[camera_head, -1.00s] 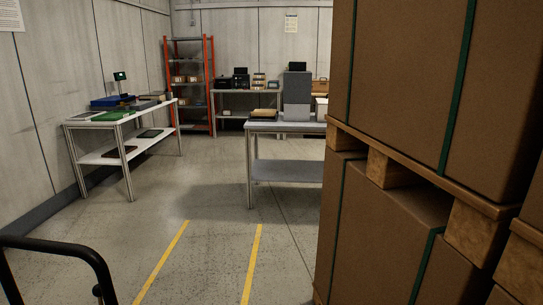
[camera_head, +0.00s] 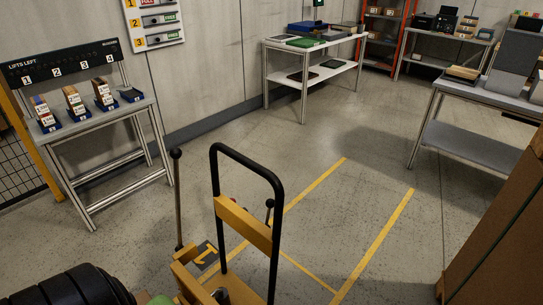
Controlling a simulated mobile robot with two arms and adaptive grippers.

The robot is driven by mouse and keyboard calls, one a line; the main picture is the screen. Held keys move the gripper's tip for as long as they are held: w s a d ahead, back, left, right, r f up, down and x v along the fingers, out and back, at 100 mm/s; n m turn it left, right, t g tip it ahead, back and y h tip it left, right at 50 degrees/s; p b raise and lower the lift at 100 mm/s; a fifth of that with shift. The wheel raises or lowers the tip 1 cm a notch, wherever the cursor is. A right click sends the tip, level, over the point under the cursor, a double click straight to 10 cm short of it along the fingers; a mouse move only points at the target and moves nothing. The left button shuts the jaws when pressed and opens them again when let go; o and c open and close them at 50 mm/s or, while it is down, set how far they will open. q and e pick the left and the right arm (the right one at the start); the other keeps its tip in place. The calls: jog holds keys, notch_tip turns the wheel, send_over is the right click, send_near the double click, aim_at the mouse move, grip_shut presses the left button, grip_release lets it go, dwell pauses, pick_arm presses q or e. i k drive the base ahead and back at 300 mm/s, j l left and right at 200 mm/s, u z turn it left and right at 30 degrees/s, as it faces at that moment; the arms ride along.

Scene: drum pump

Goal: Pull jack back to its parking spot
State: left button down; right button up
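The jack (camera_head: 245,221) stands upright in the lower middle, with a black looped handle and yellow body parts. Two black levers with round knobs rise beside the handle. Its lower part is cut off by the bottom edge. Yellow floor lines (camera_head: 375,250) mark a bay just beyond and right of the jack, with a cross line at its near end. The inside of the bay is bare floor where it shows. I cannot tell how the jack's base lies against the lines. Neither of my grippers can be made out, so no grip on the handle shows.
Strapped brown boxes (camera_head: 500,225) fill the right edge. A small rack with numbered blue bins (camera_head: 78,114) stands at left, and a grey-topped table (camera_head: 470,145) at back right. A white table (camera_head: 300,53) stands by the wall. Floor between the tables is clear.

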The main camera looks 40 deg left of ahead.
aim_at(236, 293)
jog(key=i+u, duration=0.1)
jog(key=u, duration=1.55)
jog(key=i+l+u, duration=0.15)
jog(key=l+u, duration=0.25)
jog(key=i+l+u, duration=0.15)
jog(key=l+u, duration=1.05)
jog(key=i+j, duration=0.05)
